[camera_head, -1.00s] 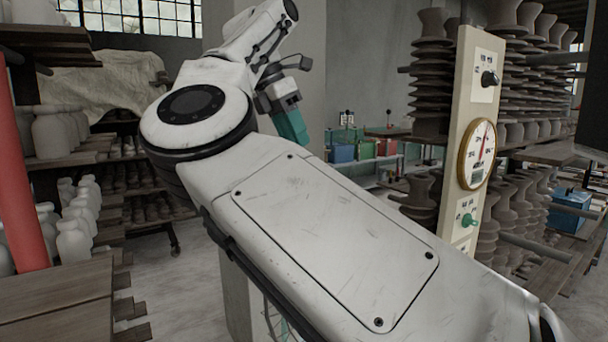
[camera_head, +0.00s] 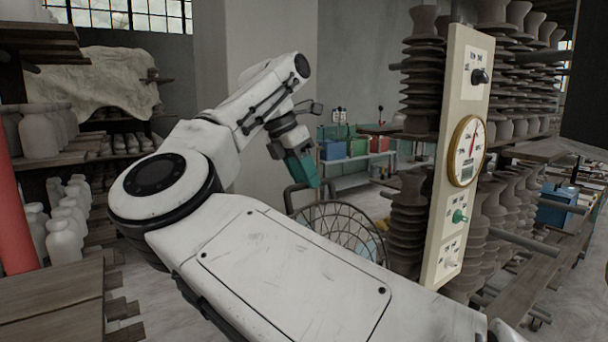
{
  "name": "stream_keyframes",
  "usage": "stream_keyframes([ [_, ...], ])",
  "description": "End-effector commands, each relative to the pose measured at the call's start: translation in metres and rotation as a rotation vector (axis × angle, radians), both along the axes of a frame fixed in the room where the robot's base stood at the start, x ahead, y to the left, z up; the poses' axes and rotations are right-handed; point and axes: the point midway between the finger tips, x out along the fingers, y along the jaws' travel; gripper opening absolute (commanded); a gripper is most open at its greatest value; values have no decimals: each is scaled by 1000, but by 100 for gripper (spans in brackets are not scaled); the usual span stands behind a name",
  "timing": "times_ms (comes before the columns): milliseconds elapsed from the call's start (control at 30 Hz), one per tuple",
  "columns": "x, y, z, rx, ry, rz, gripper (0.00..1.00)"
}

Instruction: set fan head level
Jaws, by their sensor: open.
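A round wire cage (camera_head: 345,207), which looks like the fan head's guard, shows in the head view behind my forearm. Its upper part is visible; its lower part and any stand are hidden by my arm. A dark curved bar rises at its left edge. I cannot tell its tilt exactly. My gripper (camera_head: 309,182), with teal fingers, points down just above the cage's upper left. It appears apart from the cage, though the depth is hard to judge. It is open and nothing shows in it.
A cream panel (camera_head: 462,140) with a round gauge, a black knob and a green knob stands to the right. Racks of dark clay pieces stand behind it. White bottles (camera_head: 63,238) and wooden shelves are at left. Coloured bins (camera_head: 357,147) stand at the back.

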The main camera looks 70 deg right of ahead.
Motion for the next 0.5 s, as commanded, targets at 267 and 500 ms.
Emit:
stream_keyframes([
  [267,0,0,0,0,0,0,21],
  [500,0,0,1,0,0,0,0],
])
